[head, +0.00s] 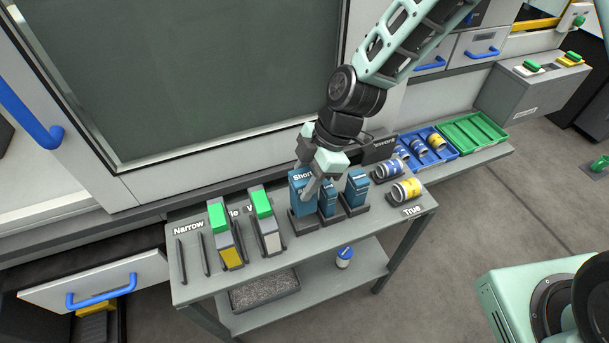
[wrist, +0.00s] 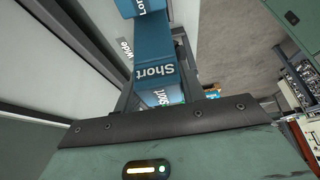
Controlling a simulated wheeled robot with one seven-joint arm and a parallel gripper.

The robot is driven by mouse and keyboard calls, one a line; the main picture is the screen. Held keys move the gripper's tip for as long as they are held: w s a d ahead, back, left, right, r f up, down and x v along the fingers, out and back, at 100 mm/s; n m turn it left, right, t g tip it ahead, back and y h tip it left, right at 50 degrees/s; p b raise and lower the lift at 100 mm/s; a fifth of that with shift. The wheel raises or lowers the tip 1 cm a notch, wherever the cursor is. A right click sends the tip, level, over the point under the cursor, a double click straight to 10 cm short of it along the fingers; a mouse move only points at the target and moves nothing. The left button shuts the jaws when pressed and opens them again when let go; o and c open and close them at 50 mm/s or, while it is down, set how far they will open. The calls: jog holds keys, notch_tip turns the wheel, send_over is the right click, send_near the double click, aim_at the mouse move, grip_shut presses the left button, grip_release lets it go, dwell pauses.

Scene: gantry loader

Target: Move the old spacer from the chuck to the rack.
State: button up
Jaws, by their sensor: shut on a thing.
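My gripper (head: 313,188) is over the bench and shut on a blue block labelled "Short" (head: 300,183), the spacer. In the wrist view the same block (wrist: 158,72) sits between my fingers with its "Short" label facing up. In the head view it is at the leftmost of the dark holders of the rack (head: 304,222). Whether it rests fully in that holder cannot be told. Two other blue blocks stand to its right, a smaller one (head: 328,201) and another (head: 356,188). The chuck is not in view.
The bench (head: 205,289) also holds two green-topped gauges (head: 226,236), thin pins, and yellow and blue ringed cylinders (head: 406,190). A blue tray (head: 448,151) and green tray (head: 473,133) lie at the right. A large machine window (head: 190,80) is behind.

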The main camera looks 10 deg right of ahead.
jog(key=shift+f+b, duration=1.95)
jog(key=shift+f, duration=0.8)
jog(key=shift+f+b, duration=0.4)
jog(key=shift+f, duration=0.15)
jog(key=o, duration=1.1)
jog(key=shift+c, duration=0.2)
jog(key=shift+r, duration=0.1)
jog(key=v, duration=1.7)
jog(key=shift+r, duration=0.15)
notch_tip(320, 180, up, 7)
jog(key=p, duration=0.7)
